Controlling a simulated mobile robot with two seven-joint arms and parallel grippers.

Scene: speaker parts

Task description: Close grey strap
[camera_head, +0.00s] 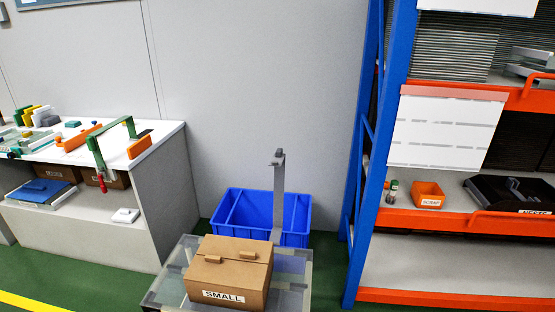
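A grey upright strip (279,195), which looks like the grey strap, stands behind and right of a brown cardboard box (229,267) labelled SMALL. It has a small darker piece at its top end. It rises well above the box lid and does not lie across it; its lower end is partly hidden, so I cannot tell what it is fixed to. The box sits upright on a see-through grey platform (165,288), with its lid down and small brown tabs on top. Neither of my grippers shows in this view.
A blue bin (297,215) stands behind the platform against the wall. A white workbench (160,134) with tools is at left. A blue and orange shelf rack (371,200) is at right, holding an orange bin (428,194). Green floor shows between them.

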